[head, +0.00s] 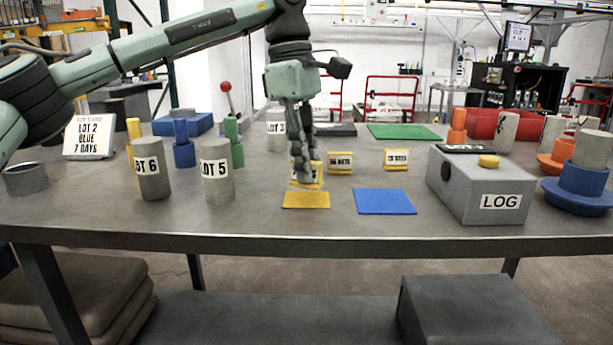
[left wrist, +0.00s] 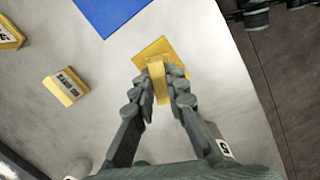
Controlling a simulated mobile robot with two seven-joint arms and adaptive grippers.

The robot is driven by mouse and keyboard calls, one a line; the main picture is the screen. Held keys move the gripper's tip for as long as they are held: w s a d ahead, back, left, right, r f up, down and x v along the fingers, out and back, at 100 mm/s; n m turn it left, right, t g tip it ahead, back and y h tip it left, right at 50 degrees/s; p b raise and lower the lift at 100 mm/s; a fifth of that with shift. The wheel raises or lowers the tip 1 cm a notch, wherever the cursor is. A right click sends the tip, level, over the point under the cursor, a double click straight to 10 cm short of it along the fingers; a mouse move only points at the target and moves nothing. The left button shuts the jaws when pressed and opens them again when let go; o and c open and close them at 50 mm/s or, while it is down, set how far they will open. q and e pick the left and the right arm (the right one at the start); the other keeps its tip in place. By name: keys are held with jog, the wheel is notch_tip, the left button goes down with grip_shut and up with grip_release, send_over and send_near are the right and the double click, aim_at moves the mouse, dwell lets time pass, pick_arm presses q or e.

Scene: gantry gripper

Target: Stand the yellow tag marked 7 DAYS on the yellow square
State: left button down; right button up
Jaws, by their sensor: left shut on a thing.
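My left gripper (head: 305,176) points down and is shut on a yellow tag (head: 315,181), which shows between the two fingers in the left wrist view (left wrist: 158,80). The fingers cover most of the tag's label in the head view, so its words cannot be read. The yellow square (head: 306,201) lies flat on the table just below and in front of the held tag. In the left wrist view the tag overlaps part of the yellow square (left wrist: 152,50). I cannot tell whether the tag touches it. My right gripper is in neither view.
Two other yellow tags (head: 340,163) (head: 396,159) stand to the right of the gripper. A blue square (head: 385,202) lies right of the yellow one. Grey cylinders LOT 5 (head: 218,183) and LOT 6 (head: 152,182) stand left. A grey LOG box (head: 480,187) stands right.

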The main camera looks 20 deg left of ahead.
pick_arm(q)
notch_tip(320, 180, down, 2)
jog(key=shift+f, duration=0.1)
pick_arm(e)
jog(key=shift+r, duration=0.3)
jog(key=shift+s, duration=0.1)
pick_arm(q)
jog(key=shift+f, duration=0.2)
jog(key=c, duration=1.5)
grip_release()
jog(key=shift+r, duration=0.1)
jog(key=shift+c, duration=0.2)
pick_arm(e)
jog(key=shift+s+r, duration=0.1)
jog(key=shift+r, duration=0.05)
